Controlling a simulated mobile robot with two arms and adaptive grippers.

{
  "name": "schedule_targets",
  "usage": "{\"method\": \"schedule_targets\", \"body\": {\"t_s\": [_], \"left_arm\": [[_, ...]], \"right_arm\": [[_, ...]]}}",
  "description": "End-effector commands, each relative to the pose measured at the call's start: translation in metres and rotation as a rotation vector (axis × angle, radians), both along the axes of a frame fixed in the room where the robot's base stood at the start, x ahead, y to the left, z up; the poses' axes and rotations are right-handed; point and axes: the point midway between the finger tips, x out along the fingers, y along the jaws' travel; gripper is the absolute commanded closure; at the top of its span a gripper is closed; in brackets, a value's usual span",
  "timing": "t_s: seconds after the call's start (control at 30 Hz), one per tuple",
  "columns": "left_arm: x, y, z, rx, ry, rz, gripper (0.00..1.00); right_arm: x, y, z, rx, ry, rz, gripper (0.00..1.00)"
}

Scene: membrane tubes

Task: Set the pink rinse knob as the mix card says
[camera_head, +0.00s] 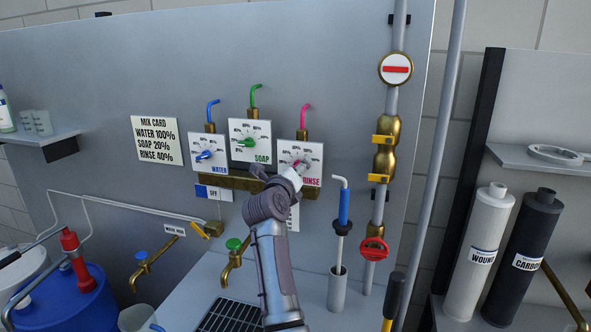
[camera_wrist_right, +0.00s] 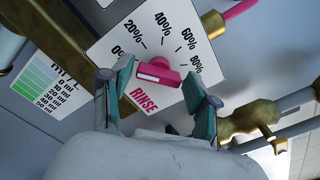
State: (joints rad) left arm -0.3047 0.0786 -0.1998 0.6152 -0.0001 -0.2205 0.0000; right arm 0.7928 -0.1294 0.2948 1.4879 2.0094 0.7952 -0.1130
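The pink rinse knob (camera_wrist_right: 159,74) sits on the white RINSE dial plate (camera_wrist_right: 110,52), marked 0% to 80% in the visible part. In the head view the RINSE plate (camera_head: 314,150) is the rightmost of three, and my gripper partly covers its knob. My right gripper (camera_wrist_right: 160,98) is open, its fingers on either side of the knob with visible gaps. I cannot tell exactly which mark the knob points to. The mix card (camera_head: 156,140) reads water 100%, soap 20%, rinse 40%. My left gripper is not in view.
The blue water knob (camera_head: 204,156) and green soap knob (camera_head: 247,142) are close by on the left. A blue-handled tool (camera_head: 343,207) stands in a holder below.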

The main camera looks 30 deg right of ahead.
Motion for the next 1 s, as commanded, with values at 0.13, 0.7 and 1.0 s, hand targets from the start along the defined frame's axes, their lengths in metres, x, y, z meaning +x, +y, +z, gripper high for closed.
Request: {"method": "schedule_targets", "body": {"t_s": [0.13,0.7,1.0], "left_arm": [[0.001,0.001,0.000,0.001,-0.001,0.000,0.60],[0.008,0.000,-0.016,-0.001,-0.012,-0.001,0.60],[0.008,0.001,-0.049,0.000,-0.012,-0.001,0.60]], "right_arm": [[0.000,0.000,0.000,0.000,0.000,0.000,0.70],[0.000,0.001,-0.003,0.079,-0.095,0.001,0.87],[0.000,0.001,-0.005,0.247,-0.290,0.002,0.87]]}}
